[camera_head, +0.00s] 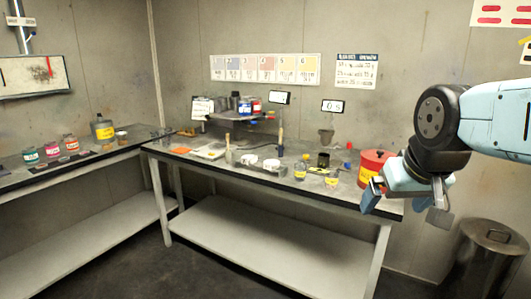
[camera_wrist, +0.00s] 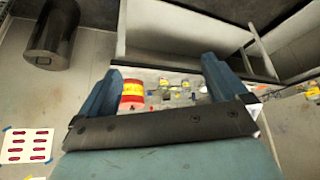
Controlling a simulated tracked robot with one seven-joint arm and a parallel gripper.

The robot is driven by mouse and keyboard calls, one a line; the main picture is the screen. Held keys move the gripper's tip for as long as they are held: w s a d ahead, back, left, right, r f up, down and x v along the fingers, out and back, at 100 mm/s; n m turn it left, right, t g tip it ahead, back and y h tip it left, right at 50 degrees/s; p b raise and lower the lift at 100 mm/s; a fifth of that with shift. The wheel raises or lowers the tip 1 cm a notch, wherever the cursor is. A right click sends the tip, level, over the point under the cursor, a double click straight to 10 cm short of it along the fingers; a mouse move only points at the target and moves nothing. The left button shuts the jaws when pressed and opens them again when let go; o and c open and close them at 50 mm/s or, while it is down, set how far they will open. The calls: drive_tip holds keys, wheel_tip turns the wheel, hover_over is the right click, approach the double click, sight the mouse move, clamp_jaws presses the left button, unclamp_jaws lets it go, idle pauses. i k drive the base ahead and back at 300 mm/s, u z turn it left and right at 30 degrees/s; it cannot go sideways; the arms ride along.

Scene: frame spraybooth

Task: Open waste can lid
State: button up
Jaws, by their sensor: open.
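A red can (camera_head: 374,160) with a yellow label and a dark red lid stands at the right end of the long bench, its lid looking closed. In the wrist view the red can (camera_wrist: 132,97) shows between my fingers, nearer the left one. My gripper (camera_head: 405,204) is open and empty, in front of and to the right of the can in the head view, covering part of it. In the wrist view both blue fingers of my gripper (camera_wrist: 162,68) are spread apart, and neither visibly touches the can.
A grey metal bin (camera_head: 485,258) with a handled lid stands on the floor at the right. The long bench (camera_head: 240,177) carries several cups, pots and tools left of the red can. A side bench (camera_head: 75,168) with jars stands at the left. The floor between is clear.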

sight(377, 157)
drive_tip(key=k, duration=0.4)
drive_tip(key=z, duration=0.5)
drive_tip(key=i, duration=1.45)
drive_tip(key=u, duration=0.1)
